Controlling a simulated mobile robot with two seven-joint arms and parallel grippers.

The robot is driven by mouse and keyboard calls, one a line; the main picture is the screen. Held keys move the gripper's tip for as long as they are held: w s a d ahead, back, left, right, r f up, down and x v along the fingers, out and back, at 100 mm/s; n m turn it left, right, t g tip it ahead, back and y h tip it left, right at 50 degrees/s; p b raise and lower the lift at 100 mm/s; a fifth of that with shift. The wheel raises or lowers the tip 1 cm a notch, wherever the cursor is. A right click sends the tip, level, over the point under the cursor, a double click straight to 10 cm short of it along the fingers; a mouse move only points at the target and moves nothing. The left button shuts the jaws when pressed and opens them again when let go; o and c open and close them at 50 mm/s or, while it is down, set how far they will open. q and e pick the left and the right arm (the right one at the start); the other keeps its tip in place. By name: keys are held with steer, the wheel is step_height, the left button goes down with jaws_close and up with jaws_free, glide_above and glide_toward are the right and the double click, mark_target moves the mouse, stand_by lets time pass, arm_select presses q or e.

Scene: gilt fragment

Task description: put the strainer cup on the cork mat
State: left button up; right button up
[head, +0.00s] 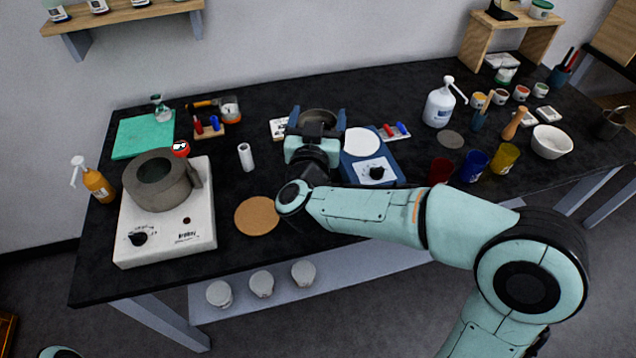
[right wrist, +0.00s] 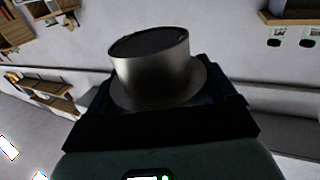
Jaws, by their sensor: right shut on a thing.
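The strainer cup (head: 319,118) is a dark grey metal cup between the fingers of my right gripper (head: 317,124), at the back middle of the bench. In the right wrist view the cup (right wrist: 155,65) shows as a metal cylinder with a wide flange, and the right gripper (right wrist: 165,115) is shut on it. Its height over the bench is hard to tell. The round cork mat (head: 257,215) lies flat and bare near the bench's front edge, in front and to the left of the cup. My left gripper is out of view.
A white hotplate (head: 168,235) with a grey ring-shaped vessel (head: 160,180) stands left of the mat. A white cylinder (head: 246,157) stands behind the mat. A blue scale (head: 371,168) is right of the gripper. Red, blue and yellow cups (head: 474,166) stand farther right.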

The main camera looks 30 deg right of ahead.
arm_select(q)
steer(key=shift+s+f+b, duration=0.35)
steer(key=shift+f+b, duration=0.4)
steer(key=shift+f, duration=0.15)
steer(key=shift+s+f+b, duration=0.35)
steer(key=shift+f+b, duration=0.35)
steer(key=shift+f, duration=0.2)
arm_select(e)
step_height(320, 180, down, 17)
steer(key=shift+f, duration=0.15)
steer(key=shift+f, duration=0.15)
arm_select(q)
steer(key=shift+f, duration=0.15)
arm_select(e)
steer(key=o, duration=0.8)
steer(key=shift+o, duration=0.2)
